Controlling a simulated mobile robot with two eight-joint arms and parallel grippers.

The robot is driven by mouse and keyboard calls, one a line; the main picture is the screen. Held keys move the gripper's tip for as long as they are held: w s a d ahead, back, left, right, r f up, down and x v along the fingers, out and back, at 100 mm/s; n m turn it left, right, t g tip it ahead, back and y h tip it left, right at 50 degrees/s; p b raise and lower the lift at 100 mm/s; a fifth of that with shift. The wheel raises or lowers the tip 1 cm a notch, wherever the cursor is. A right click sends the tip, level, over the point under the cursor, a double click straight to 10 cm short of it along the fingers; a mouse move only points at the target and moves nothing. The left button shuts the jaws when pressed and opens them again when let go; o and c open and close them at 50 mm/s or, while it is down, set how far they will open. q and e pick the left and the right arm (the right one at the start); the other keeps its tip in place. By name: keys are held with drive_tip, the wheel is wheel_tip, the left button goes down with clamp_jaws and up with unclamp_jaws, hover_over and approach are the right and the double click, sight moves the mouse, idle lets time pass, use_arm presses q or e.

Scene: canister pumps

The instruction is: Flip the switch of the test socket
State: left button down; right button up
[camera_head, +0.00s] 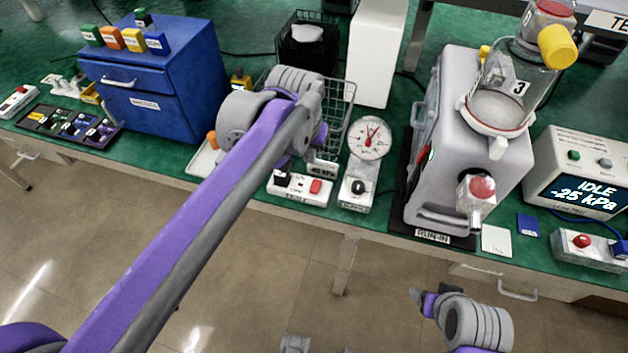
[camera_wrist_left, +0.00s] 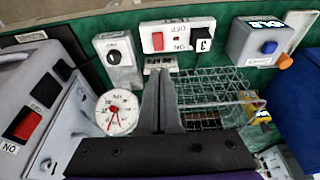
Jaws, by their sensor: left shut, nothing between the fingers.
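The test socket (camera_head: 300,190) is a white box at the table's front edge, with a red rocker switch (camera_head: 316,186) and a black plug (camera_head: 282,178). In the left wrist view, the socket (camera_wrist_left: 177,52) appears upside down, with its red switch (camera_wrist_left: 157,41), OFF and ON marks, and the plug (camera_wrist_left: 203,40) marked 3. My left gripper (camera_wrist_left: 161,75) is shut and empty, its tips pointing towards the socket near a small label; contact cannot be judged. In the head view its fingers are mostly hidden by my arm. Part of my right arm shows low at right; its jaws are unclear.
A dial gauge (camera_head: 369,138) stands right of the socket, with a black-knob box (camera_head: 357,192) before it. A wire basket (camera_head: 338,115) is behind. The grey pump (camera_head: 465,150) with a glass canister is further right; a blue drawer cabinet (camera_head: 185,75) is left.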

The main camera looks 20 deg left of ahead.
use_arm(q)
drive_tip(key=b, duration=0.1)
approach(316, 182)
wheel_tip(316, 182, down, 5)
drive_tip(key=shift+f, duration=0.6)
drive_tip(key=shift+f+t+b, duration=0.25)
drive_tip(key=shift+t+b, duration=0.05)
drive_tip(key=shift+b, duration=0.1)
drive_tip(key=shift+s, duration=0.1)
drive_tip(key=shift+w+r, duration=0.3)
drive_tip(key=shift+w, duration=0.55)
